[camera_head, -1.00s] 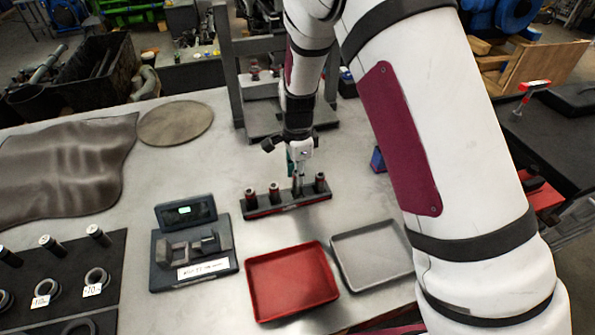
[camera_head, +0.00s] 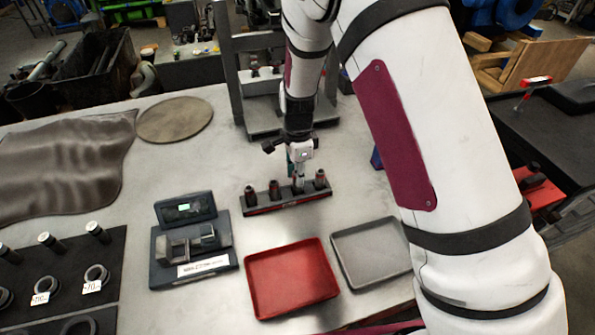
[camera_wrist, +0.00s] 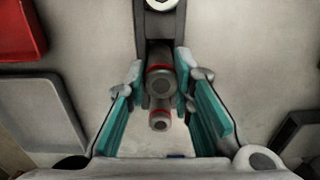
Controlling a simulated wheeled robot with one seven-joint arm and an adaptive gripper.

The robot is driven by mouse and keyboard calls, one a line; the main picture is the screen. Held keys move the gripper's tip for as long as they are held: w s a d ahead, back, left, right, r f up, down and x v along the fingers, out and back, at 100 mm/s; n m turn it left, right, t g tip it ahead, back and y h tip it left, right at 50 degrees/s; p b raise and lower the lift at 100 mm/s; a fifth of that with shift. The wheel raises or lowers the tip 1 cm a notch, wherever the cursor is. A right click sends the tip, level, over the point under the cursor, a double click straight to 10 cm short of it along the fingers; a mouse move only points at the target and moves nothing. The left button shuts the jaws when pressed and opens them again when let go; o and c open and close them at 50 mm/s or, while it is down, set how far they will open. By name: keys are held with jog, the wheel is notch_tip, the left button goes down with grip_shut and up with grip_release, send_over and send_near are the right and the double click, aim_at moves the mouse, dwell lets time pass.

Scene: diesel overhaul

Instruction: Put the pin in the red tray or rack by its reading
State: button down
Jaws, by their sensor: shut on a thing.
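My gripper (camera_head: 299,172) points down over the dark rack (camera_head: 290,206) with its red marking. In the wrist view its teal-padded fingers (camera_wrist: 160,80) are closed on a dark pin (camera_wrist: 160,84) with a red band. In the head view the held pin is mostly hidden by the fingers and stands in line with the rack's row; whether its foot is clear of the rack cannot be told. Other pins stand upright in the rack, such as the leftmost (camera_head: 250,196) and the rightmost (camera_head: 320,180). The red tray (camera_head: 292,307) is empty, in front of the rack.
An empty grey tray (camera_head: 373,279) lies right of the red one. A gauge with a small green-lit display (camera_head: 186,208) stands left; its reading is too small to read. A dark mat (camera_head: 108,254) with rings and pins is at far left. A press frame stands behind the rack.

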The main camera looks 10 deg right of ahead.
jog(key=shift+f, duration=0.75)
dwell(0.3)
jog(key=c, duration=0.9)
grip_release()
jog(key=shift+r, duration=0.1)
jog(key=shift+r+p, duration=0.9)
jog(key=shift+r, duration=3)
